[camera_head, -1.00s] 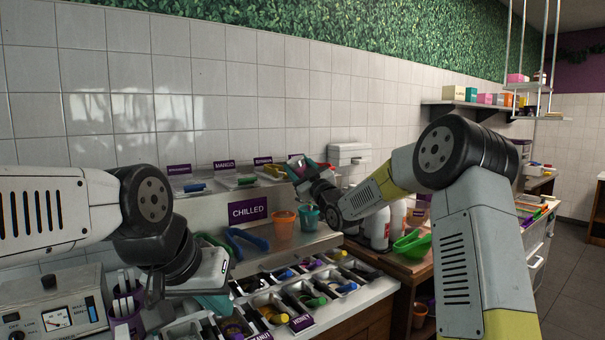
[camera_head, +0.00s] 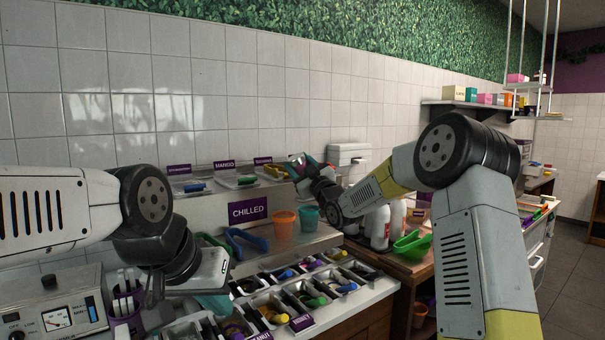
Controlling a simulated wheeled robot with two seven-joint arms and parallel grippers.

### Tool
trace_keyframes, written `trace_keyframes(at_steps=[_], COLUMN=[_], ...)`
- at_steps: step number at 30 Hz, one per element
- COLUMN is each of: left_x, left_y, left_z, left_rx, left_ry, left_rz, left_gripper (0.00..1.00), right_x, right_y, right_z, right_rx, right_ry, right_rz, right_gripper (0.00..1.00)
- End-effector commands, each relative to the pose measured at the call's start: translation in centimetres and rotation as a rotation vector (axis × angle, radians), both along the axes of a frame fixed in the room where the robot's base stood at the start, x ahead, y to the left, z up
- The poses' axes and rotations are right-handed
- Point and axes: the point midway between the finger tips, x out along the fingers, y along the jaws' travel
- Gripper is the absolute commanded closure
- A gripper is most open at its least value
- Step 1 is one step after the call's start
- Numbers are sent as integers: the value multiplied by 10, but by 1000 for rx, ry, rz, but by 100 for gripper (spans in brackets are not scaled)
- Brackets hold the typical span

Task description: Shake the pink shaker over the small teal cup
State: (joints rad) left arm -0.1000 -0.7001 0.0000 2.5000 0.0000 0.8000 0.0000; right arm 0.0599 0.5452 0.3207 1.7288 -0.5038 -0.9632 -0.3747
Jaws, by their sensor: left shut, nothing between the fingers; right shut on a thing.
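The small teal cup (camera_head: 309,218) stands upright on the counter ledge, just right of an orange cup. My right gripper (camera_head: 301,167) is raised above the teal cup and slightly to its left. It is shut on the pink shaker (camera_head: 296,157), which is tilted; only a small pinkish and dark part of it shows, and the gripper hides the rest. My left gripper (camera_head: 158,288) is shut and empty at the lower left, over the near end of the topping counter, far from the cup.
The orange cup (camera_head: 284,224) stands close beside the teal cup. Topping bins (camera_head: 306,291) fill the counter in front.

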Motion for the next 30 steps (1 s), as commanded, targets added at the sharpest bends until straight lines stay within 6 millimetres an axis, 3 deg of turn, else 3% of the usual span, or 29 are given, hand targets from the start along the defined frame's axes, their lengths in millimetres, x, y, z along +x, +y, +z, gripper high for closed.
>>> trace_keyframes(at_steps=[30], left_x=[0], left_y=[0], left_z=[0], left_rx=[0], left_ry=[0], left_rz=[0], left_gripper=[100], right_x=[0], right_y=[0], right_z=[71], right_rx=[1], right_ry=[-3], right_rz=[0], right_gripper=[96])
